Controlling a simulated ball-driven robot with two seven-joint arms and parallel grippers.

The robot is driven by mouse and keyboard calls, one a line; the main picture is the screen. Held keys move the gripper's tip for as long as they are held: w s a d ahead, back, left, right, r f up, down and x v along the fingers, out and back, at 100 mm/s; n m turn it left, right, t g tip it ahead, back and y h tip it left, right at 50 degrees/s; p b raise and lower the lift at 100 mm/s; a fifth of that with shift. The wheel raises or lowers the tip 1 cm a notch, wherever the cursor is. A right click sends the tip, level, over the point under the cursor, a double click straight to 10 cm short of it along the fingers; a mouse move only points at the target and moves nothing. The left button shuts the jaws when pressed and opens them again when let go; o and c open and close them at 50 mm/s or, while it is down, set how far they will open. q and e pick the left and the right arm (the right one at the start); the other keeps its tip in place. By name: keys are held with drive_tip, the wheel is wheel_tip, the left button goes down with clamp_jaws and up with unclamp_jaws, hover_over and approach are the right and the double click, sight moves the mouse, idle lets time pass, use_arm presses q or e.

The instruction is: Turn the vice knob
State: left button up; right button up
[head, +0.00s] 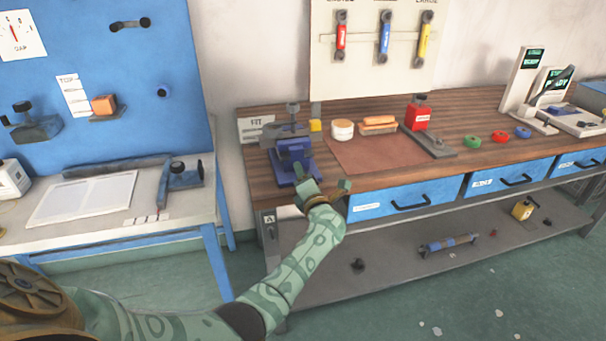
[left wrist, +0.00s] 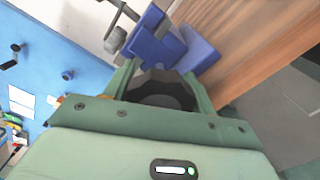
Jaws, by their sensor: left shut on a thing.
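The blue vice (head: 293,155) stands at the left front corner of the wooden bench, with a grey jaw and screw at its back. In the left wrist view the vice (left wrist: 158,40) is just beyond my fingertips. My left gripper (head: 322,188) is at the vice's front side, by the bench edge. In the left wrist view my left gripper (left wrist: 160,74) has its fingers on both sides of a dark, rounded part, the vice knob (left wrist: 158,84), and is shut on it. In the head view the knob is hidden by the gripper. My right gripper is not in view.
Blue drawers (head: 405,199) lie right of my gripper. A white table (head: 150,190) stands left, across a gap.

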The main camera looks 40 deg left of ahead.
use_arm(q)
drive_tip(key=shift+m+p, duration=0.3)
drive_tip(key=shift+m, duration=0.3)
drive_tip(key=shift+f+m, duration=0.1)
drive_tip(key=shift+m, duration=0.2)
drive_tip(key=o, duration=1)
drive_tip(key=shift+d, duration=0.1)
drive_tip(key=shift+s, duration=0.1)
